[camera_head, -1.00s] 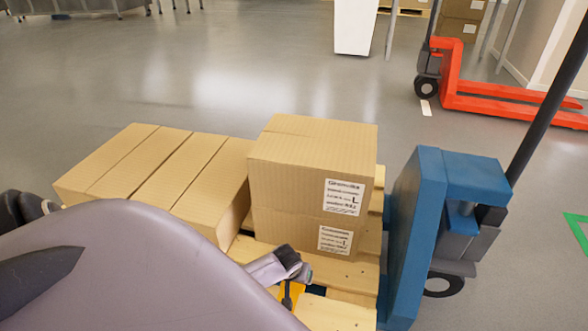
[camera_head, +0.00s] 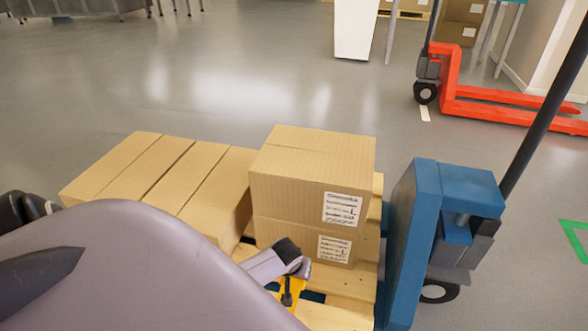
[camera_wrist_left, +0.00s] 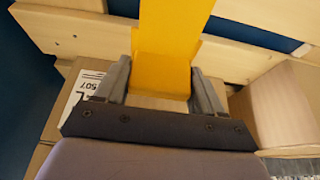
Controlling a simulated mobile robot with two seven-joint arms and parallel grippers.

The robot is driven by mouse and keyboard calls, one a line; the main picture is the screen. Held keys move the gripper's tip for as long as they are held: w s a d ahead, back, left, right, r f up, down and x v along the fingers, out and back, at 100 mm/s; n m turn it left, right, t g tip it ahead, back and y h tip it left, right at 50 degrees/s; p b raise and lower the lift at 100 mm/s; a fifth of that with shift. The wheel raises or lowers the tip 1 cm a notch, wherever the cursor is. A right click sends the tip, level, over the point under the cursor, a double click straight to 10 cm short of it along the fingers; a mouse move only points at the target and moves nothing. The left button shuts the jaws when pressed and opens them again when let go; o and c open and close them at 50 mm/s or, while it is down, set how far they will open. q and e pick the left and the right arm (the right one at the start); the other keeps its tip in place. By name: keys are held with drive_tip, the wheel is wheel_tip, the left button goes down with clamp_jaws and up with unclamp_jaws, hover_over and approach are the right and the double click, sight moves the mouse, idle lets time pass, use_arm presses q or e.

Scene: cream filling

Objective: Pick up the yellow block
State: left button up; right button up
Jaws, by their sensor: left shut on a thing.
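The yellow block (camera_wrist_left: 168,35) stands between the two fingers of my left gripper (camera_wrist_left: 165,85) in the left wrist view, and the gripper is shut on it. In the head view, the yellow block (camera_head: 294,284) shows as a small patch just below my left wrist, by the front of the wooden pallet (camera_head: 340,312). Much of the block is hidden there by my arm and gripper. I cannot tell whether it touches the pallet. My right gripper is not in view.
Stacked cardboard boxes (camera_head: 312,175) stand on the pallet right behind the gripper, with more boxes (camera_head: 165,180) to the left. A blue pallet truck (camera_head: 425,230) stands at the right. A red pallet truck (camera_head: 500,98) stands farther back. Open floor lies behind.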

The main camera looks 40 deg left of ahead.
use_arm(q)
wheel_tip(320, 180, up, 14)
drive_tip(key=p, duration=0.6)
drive_tip(key=shift+f, duration=0.25)
use_arm(e)
drive_tip(key=shift+s+d+r+n+h, duration=0.15)
drive_tip(key=shift+s+d+r+h, duration=0.15)
drive_tip(key=shift+d+h, duration=0.4)
drive_tip(key=shift+s+d+r+n+h, duration=0.25)
drive_tip(key=shift+d+r+h, duration=0.1)
drive_tip(key=shift+d, duration=0.6)
drive_tip(key=shift+s+d+r+n+h, duration=0.1)
drive_tip(key=shift+s+d+r+h, duration=0.2)
drive_tip(key=shift+d+h, duration=0.4)
use_arm(q)
drive_tip(key=shift+w+r, duration=0.1)
use_arm(e)
drive_tip(key=shift+d+f, duration=0.1)
drive_tip(key=shift+d, duration=0.05)
